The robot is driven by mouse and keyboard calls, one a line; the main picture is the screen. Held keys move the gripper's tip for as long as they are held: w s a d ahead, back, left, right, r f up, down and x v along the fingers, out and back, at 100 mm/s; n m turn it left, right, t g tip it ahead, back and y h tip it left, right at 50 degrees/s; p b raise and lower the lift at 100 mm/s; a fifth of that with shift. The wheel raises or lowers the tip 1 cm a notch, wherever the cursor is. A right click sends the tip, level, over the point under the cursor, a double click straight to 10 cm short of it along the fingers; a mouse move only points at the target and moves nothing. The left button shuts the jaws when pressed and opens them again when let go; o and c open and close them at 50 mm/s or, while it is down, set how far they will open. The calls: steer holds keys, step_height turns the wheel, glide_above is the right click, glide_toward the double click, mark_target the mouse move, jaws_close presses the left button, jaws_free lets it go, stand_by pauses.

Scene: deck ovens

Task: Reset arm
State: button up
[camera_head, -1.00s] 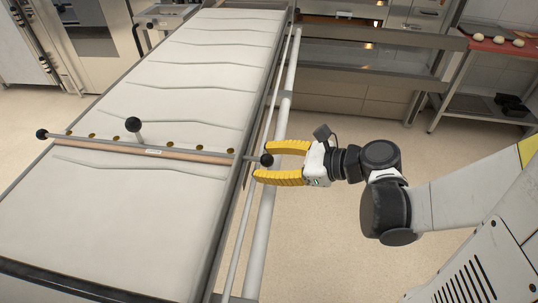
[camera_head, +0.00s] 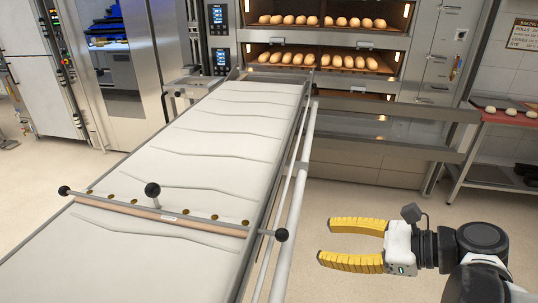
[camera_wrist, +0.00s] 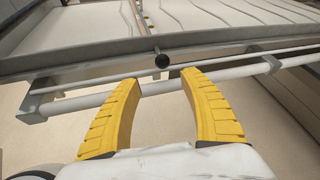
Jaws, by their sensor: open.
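My gripper (camera_head: 342,243) has yellow ridged fingers and is open and empty. In the head view it is at the lower right, over the floor, apart from the loader to its left. In the wrist view my gripper (camera_wrist: 160,85) points toward the loader's side rail. A crossbar (camera_head: 160,214) with black ball knobs lies across the pale loader belt (camera_head: 200,150). Its right end knob (camera_head: 281,235) sticks out past the belt edge, a gap away from my fingers. The same knob (camera_wrist: 162,61) shows beyond the fingertips in the wrist view.
A white side rail (camera_head: 295,215) runs along the loader. Deck ovens (camera_head: 330,37) with several bread rolls stand at the back. A side table (camera_head: 500,118) with dough pieces stands at the right. The floor (camera_head: 400,200) around my gripper is clear.

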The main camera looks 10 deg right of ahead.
steer(key=f+n+h, duration=0.1)
steer(key=n+h, duration=0.2)
steer(key=n, duration=0.4)
steer(key=s+n+h, duration=0.1)
steer(key=n+h, duration=0.3)
steer(key=n, duration=0.4)
steer(key=f+n+g+h, duration=0.1)
steer(key=n+h, duration=0.2)
steer(key=n, duration=0.5)
steer(key=shift+s+a+f+h, duration=0.35)
steer(key=shift+s+h, duration=0.05)
